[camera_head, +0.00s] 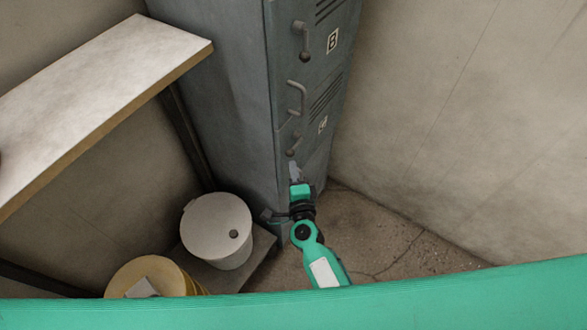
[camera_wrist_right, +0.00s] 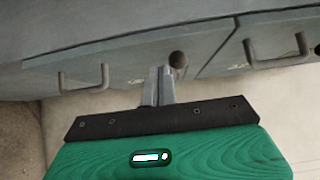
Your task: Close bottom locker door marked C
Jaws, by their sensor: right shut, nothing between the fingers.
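The grey metal locker (camera_head: 228,95) stands in the corner. Its bottom door (camera_head: 316,150) carries a small label that looks like C (camera_head: 322,124) and looks about flush with the locker front; I cannot tell whether a small gap is left. My right gripper (camera_head: 295,170) is in front of the lower part of this door, with fingers shut and empty. In the right wrist view the fingertips (camera_wrist_right: 160,72) are close to the grey front, beside a round dark knob (camera_wrist_right: 177,60); contact is unclear. My left gripper is not in view.
Door B (camera_head: 332,40) is above and looks shut. A shelf (camera_head: 100,85) juts out at left. A white bucket (camera_head: 217,230) and a yellowish round container (camera_head: 153,275) stand low at left. Bare floor (camera_head: 385,238) lies to the right, up to the wall.

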